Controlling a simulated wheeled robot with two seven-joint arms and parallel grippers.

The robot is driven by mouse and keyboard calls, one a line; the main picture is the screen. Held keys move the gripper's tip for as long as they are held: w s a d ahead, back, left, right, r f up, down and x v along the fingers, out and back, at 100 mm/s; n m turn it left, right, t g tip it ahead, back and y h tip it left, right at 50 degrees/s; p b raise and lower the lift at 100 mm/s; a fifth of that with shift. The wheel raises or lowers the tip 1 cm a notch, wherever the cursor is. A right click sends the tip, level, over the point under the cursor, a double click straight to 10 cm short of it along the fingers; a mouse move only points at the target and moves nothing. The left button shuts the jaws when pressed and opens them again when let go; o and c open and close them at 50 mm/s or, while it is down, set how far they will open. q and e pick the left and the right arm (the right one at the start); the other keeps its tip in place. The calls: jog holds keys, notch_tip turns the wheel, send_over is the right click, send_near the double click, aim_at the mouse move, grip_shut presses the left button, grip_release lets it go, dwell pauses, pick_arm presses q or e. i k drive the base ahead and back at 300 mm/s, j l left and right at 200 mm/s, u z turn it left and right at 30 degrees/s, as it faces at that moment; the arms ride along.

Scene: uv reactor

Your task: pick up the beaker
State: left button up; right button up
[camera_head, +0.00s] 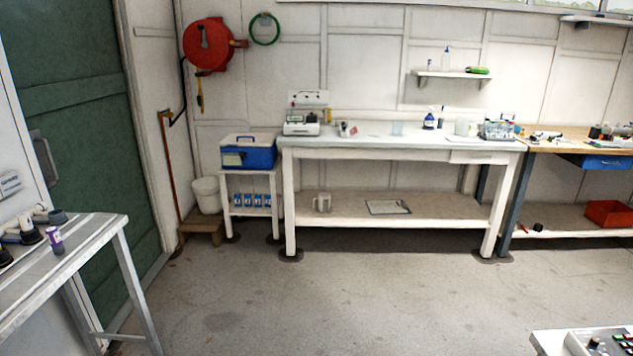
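What looks like the beaker (397,129) is a small, clear, bluish vessel. It stands upright on the white workbench (360,143) against the far wall, near the middle of the top. A larger pale container (462,127) stands further right on the same bench; it is too small in view to tell exactly what it is. Neither of my grippers shows in the head view.
A blue spray bottle (429,120) stands right of the beaker, and a white instrument (301,125) at the bench's left end. A wooden bench (560,147) adjoins on the right. A metal table (60,262) is at near left. The grey floor (330,305) between is clear.

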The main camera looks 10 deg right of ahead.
aim_at(398, 125)
jog(key=i+z, duration=0.4)
jog(key=i, duration=1.8)
jog(key=i+j+z, duration=0.15)
jog(key=i+z, duration=0.3)
jog(key=i, duration=0.2)
jog(key=i+j+z, duration=0.4)
jog(key=i, duration=0.15)
jog(key=i+j+z, duration=0.45)
jog(key=i+j, duration=0.1)
